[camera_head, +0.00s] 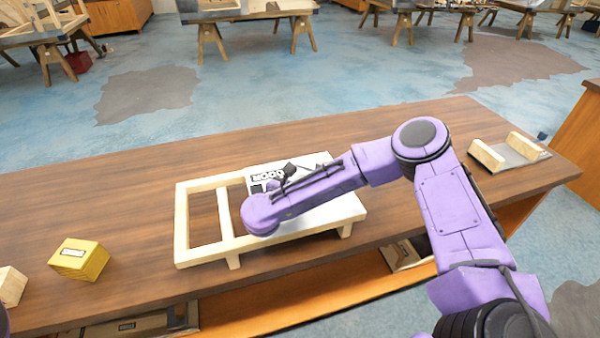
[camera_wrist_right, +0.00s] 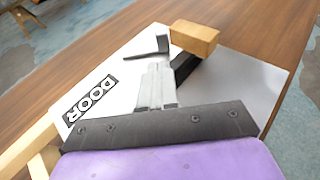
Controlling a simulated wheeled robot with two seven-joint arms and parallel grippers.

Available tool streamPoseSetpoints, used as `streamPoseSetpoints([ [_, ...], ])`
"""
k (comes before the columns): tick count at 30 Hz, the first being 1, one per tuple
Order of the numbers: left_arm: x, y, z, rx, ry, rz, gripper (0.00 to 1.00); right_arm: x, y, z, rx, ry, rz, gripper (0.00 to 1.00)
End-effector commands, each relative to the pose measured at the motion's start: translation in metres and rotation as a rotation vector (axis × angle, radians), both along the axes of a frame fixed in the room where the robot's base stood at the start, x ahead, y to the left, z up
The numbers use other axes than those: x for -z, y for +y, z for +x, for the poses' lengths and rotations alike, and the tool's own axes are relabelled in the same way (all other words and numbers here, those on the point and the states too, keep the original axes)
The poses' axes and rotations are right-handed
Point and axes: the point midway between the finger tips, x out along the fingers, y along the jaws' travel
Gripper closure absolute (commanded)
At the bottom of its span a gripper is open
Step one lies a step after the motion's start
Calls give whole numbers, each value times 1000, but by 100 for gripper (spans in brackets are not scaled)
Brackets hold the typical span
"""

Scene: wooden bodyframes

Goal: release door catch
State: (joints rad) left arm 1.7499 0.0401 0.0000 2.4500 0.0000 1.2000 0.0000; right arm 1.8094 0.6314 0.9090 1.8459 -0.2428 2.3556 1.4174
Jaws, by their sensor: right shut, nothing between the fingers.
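A white door panel lettered DOOR (camera_head: 335,213) lies in a pale wooden frame (camera_head: 182,222) on the bench. It fills much of the right wrist view (camera_wrist_right: 240,85). There, a black L-shaped piece (camera_wrist_right: 148,52) and a wooden block (camera_wrist_right: 193,37) on a dark bar (camera_wrist_right: 186,66) are on the door side; which of these is the catch I cannot tell. My right gripper (camera_wrist_right: 160,78) is shut and empty above the panel, its fingertips close to these parts; contact is unclear. In the head view my right arm covers part of the panel. My left gripper is out of view.
A yellow block (camera_head: 79,260) and a pale block (camera_head: 10,285) lie left of the frame on the brown bench (camera_head: 130,190). A grey piece with two wooden blocks (camera_head: 510,152) lies at the right end. Bench space behind the frame is clear.

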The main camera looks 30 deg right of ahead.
Motion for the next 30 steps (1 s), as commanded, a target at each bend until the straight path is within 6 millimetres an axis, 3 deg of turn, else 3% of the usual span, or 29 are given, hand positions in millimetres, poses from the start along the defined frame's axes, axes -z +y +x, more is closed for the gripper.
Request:
streamPoseSetpoints([
  [6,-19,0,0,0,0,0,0,11,-37,22,4,4,-1,100],
  [12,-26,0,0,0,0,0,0,20,-59,37,0,3,-2,100],
  [26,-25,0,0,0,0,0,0,24,-65,41,-12,3,-3,100],
  [30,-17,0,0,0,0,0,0,26,-75,41,-117,4,-5,100],
])
